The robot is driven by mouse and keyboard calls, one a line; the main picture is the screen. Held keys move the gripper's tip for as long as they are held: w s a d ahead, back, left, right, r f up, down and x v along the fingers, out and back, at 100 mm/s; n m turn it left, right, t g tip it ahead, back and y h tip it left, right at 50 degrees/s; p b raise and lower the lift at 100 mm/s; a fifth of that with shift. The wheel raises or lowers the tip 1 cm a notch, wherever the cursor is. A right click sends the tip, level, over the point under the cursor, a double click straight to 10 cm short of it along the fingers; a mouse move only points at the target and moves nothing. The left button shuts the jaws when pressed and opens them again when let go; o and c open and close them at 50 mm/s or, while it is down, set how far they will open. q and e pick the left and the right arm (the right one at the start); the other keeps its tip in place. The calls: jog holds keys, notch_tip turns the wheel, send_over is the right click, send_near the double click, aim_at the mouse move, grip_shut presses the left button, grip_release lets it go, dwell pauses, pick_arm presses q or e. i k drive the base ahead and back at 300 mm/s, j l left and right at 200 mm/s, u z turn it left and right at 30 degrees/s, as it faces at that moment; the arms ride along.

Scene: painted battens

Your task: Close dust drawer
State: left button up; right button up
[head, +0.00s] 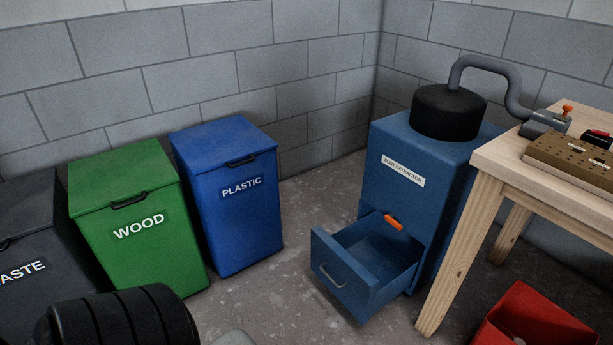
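The blue dust extractor (385,196) stands in the corner, with a black round top and a grey hose. Its dust drawer (376,295) is pulled out at the bottom front, with a grey handle (332,279) on its front. The inside of the drawer looks empty. An orange latch or tab (393,222) sits on the extractor front just above the drawer opening. Neither of my grippers shows. A black ribbed part at the lower left seems to be mine.
Green wood (120,168), blue plastic (222,147) and dark waste (32,270) bins line the left wall, lids shut. A wooden workbench (487,160) stands close at right. A red bin (510,300) is below it. Bare floor lies between the plastic bin and the drawer.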

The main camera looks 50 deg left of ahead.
aim_at(366, 263)
jog(key=u, duration=1.25)
